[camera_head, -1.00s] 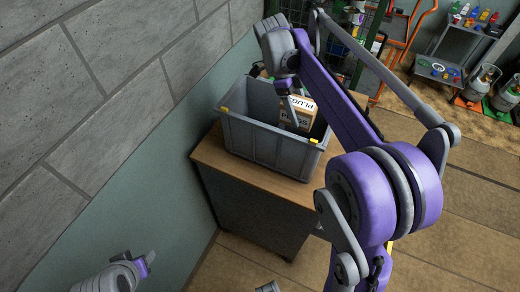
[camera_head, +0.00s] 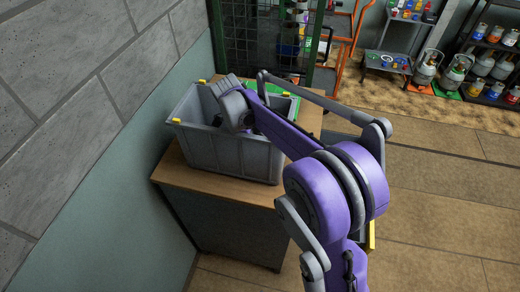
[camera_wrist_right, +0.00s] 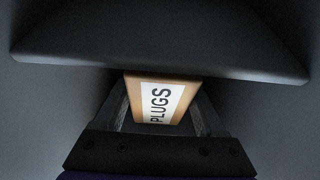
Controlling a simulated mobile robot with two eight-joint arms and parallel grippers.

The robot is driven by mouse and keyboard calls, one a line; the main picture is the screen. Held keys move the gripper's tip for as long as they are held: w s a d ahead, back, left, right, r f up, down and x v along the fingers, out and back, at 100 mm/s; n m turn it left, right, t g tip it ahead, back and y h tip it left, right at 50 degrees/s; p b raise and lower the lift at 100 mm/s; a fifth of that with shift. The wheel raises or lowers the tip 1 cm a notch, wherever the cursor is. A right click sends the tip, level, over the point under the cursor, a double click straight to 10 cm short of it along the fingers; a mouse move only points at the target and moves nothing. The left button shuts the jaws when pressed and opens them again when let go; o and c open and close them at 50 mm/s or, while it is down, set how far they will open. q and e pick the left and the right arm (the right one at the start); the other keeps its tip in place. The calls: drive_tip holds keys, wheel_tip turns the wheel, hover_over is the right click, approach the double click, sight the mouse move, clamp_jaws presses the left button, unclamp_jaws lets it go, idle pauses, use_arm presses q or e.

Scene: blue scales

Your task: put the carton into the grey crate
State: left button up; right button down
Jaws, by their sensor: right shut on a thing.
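The grey crate (camera_head: 228,158), with yellow corner clips, stands on a wood-topped cabinet beside the wall in the head view. My right arm reaches over its rim, with the wrist down inside the crate. Whether the carton touches the crate floor I cannot tell. The carton and right fingers are hidden in the head view. My left gripper is out of view.
The cabinet top (camera_head: 225,187) has a narrow bare strip in front of the crate. A green mesh cage (camera_head: 262,40) stands behind. An orange trolley (camera_head: 345,45) and shelves with gas cylinders (camera_head: 428,67) are further back. Open floor lies to the right.

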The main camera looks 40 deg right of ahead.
drive_tip(key=shift+f, duration=0.3)
unclamp_jaws()
drive_tip(key=p+v, duration=0.1)
drive_tip(key=v, duration=1.1)
drive_tip(key=shift+r, duration=0.15)
drive_tip(key=shift+s, duration=0.1)
